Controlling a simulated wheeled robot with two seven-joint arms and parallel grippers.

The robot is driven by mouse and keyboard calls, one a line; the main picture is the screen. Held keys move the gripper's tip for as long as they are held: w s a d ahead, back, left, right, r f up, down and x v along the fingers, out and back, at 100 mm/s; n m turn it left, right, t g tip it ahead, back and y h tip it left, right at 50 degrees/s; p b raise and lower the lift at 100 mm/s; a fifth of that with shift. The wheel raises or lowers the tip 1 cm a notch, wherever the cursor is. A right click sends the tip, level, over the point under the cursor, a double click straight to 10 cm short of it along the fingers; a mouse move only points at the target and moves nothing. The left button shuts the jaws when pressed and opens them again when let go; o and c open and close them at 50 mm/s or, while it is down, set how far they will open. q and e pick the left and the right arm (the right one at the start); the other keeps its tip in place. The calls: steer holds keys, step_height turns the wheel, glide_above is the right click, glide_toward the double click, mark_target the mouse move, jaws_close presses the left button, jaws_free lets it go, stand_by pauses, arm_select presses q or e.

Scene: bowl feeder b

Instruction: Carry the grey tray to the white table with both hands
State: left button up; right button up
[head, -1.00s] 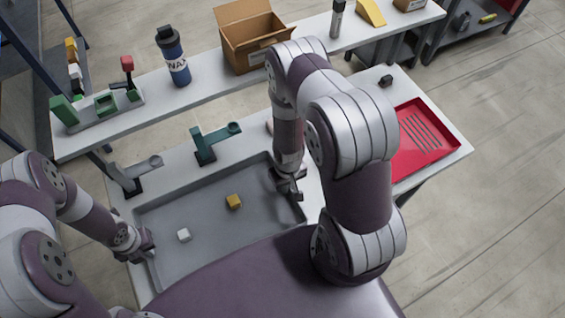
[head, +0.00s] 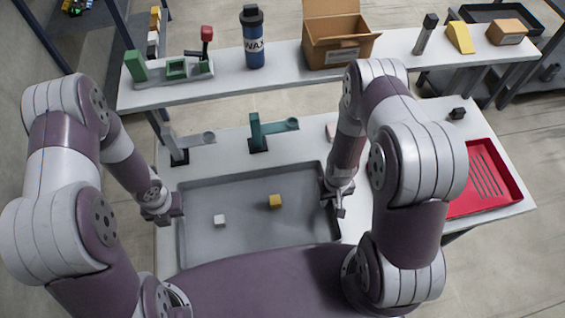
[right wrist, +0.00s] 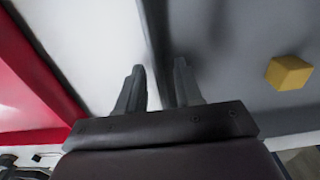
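The grey tray (head: 240,257) lies flat on a white tabletop (head: 215,160). It holds a yellow cube (head: 275,201) and a white cube (head: 219,220). My left gripper (head: 177,205) is at the tray's left rim; its fingers are too small to read. My right gripper (head: 338,204) is at the tray's right rim. In the right wrist view its two fingers (right wrist: 158,82) stand apart, with the tray's wall running between them. The yellow cube also shows there (right wrist: 289,72). My own body hides part of the tray's near side.
A red tray (head: 510,185) lies to the right on the same tabletop. A teal fixture (head: 262,130) and a grey fixture (head: 178,145) stand behind the grey tray. A long white bench (head: 290,75) behind carries a wax bottle (head: 254,45), a cardboard box (head: 340,45) and other items.

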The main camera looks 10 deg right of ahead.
arm_select(q)
step_height(320, 180, up, 6)
steer(key=shift+f, duration=0.25)
arm_select(e)
step_height(320, 180, up, 12)
stand_by(0.6)
